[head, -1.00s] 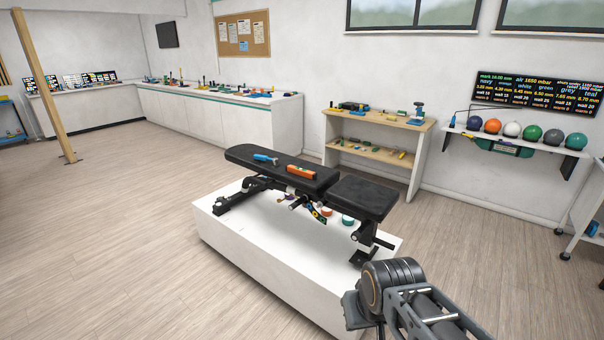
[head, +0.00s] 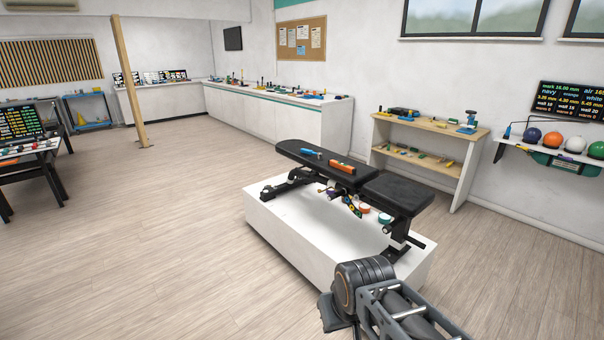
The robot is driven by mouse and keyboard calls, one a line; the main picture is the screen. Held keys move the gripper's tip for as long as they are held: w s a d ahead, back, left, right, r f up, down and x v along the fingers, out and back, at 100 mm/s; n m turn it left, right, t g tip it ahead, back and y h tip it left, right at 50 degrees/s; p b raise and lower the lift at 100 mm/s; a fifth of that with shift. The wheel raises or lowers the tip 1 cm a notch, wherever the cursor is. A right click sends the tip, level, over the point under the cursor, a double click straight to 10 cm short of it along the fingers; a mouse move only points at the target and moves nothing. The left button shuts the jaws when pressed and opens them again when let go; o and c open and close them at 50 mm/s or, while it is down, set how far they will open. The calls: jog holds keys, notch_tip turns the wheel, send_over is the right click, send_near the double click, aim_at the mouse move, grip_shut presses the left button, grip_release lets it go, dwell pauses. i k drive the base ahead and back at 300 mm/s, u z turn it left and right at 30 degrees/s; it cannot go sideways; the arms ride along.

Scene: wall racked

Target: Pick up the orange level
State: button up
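The orange level (head: 342,166) lies on the black padded top of the weight bench (head: 318,164), toward its right end. A blue tool (head: 312,152) lies on the same pad to the left of the level, apart from it. The bench stands on a low white plinth (head: 290,226). My arm shows at the lower right of the head view, in front of the plinth and well short of the level. The fingers of my gripper cannot be made out.
Several small items, including a red roll (head: 364,208), sit under the bench. Behind it stand a wooden shelf unit (head: 420,152) and a long white counter (head: 272,122). A wooden post (head: 130,82) stands at the left. The floor (head: 140,230) left of the plinth is clear.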

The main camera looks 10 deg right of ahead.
aim_at(349, 169)
jog(key=u, duration=0.55)
jog(key=i, duration=2)
jog(key=z, duration=1.25)
jog(key=i, duration=1.05)
jog(key=z, duration=1.2)
jog(key=i, duration=0.3)
jog(key=z, duration=0.2)
